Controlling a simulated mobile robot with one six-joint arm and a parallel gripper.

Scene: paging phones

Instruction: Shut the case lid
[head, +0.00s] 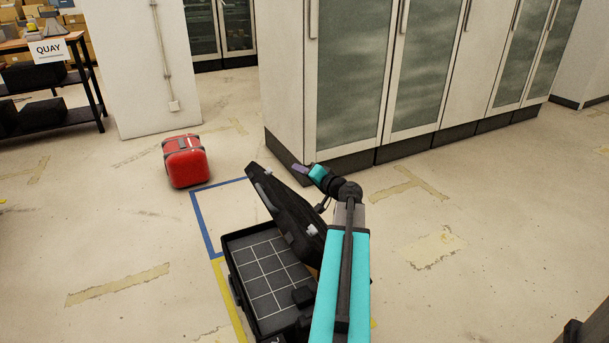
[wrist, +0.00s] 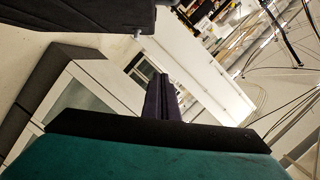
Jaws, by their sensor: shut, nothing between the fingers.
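The black case (head: 228,262) stands open on the floor, its inside marked with a pale grid. Its black lid (head: 284,212) is raised and tilted above the case, along the right side of the base. My gripper (head: 297,168) is shut and empty, just right of the lid's upper part; I cannot tell whether it touches. In the wrist view my shut fingers (wrist: 160,95) point away from the camera with nothing between them. A dark slab, likely the lid (wrist: 75,12), crosses the upper left there. My arm hides the right part of the case.
A red case (head: 186,162) stands on the floor beyond, to the left. White cabinets (head: 285,95) with glass doors stand close behind my gripper. The floor on both sides is clear.

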